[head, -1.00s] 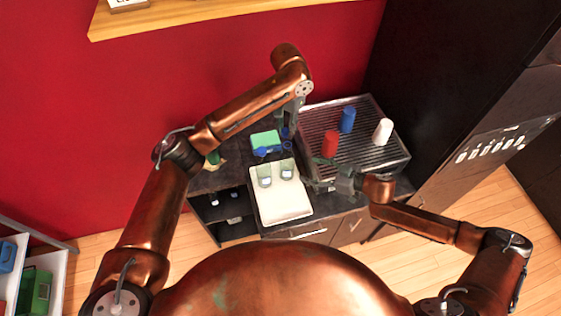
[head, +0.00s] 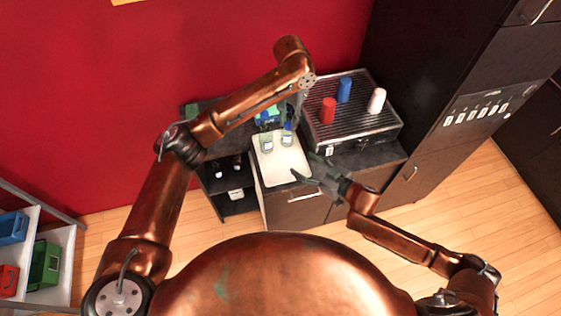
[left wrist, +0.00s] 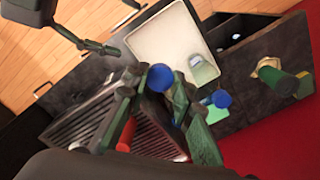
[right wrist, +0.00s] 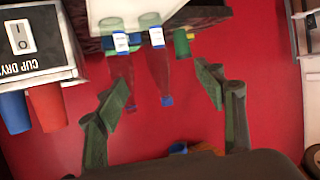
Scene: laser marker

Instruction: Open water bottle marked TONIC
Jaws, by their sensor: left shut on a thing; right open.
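Two clear bottles with white labels and blue caps stand on a white tray (head: 280,172): a left one (head: 267,142) and a right one (head: 287,137). The label writing is too small to read in the head view, so I cannot tell which is TONIC. My left gripper (head: 293,117) reaches down from above and is shut on the right bottle's blue cap (left wrist: 160,78). My right gripper (head: 305,168) is open and empty near the tray's right edge. In the right wrist view its spread fingers (right wrist: 163,92) face both bottles, without touching them.
A ridged cup dryer (head: 385,128) stands right of the tray, holding a red cup (head: 328,110), a blue cup (head: 344,89) and a white cup (head: 376,100). A green item (left wrist: 284,82) sits beyond the bottles. A tall dark cabinet (head: 440,80) stands at right.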

